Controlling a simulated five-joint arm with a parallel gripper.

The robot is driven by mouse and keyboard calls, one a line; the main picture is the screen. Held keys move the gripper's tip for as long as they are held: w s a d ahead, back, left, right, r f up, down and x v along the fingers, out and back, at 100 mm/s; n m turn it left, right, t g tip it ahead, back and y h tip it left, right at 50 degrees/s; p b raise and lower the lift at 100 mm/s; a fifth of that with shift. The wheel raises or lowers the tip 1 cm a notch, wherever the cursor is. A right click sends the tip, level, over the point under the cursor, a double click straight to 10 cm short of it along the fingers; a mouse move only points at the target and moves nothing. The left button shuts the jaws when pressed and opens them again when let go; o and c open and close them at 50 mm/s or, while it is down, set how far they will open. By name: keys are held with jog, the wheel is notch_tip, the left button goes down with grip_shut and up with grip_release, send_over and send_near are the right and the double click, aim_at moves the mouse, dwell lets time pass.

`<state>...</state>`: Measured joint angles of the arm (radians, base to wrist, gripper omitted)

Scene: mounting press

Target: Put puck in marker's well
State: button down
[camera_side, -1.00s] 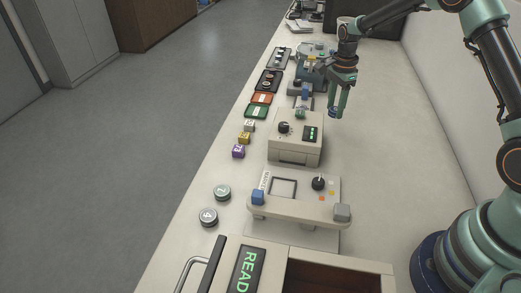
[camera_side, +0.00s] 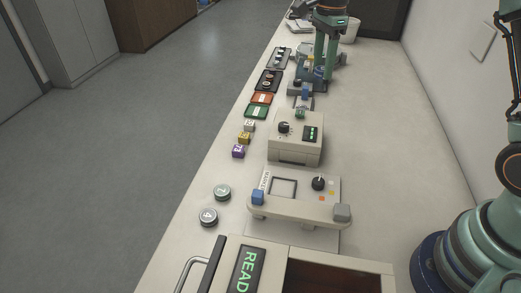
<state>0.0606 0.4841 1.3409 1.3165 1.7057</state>
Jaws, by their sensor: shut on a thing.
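My gripper (camera_side: 323,76) points down over the blue-grey press (camera_side: 312,87) at the far end of the bench. It is shut on the puck, a small dark bluish piece at the fingertips, which I can barely make out against the press. I cannot tell whether the puck touches anything there. Two other round pucks, one greenish on top (camera_side: 222,192) and one pale with a dark mark (camera_side: 209,216), lie on the bench near the front left.
A beige box with a dial (camera_side: 295,140) and a panel with a square frame and knob (camera_side: 300,200) stand mid-bench. Green (camera_side: 257,112), orange (camera_side: 262,99) and dark trays and small coloured cubes (camera_side: 244,138) line the left edge.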

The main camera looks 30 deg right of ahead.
jog(key=s+a, duration=0.5)
jog(key=a, duration=0.7)
send_over(281, 189)
notch_tip(281, 189, down, 19)
jog(key=shift+f, duration=0.1)
jog(key=shift+d, duration=0.1)
jog(key=shift+c, duration=1.8)
grip_release()
jog(key=shift+f, duration=0.15)
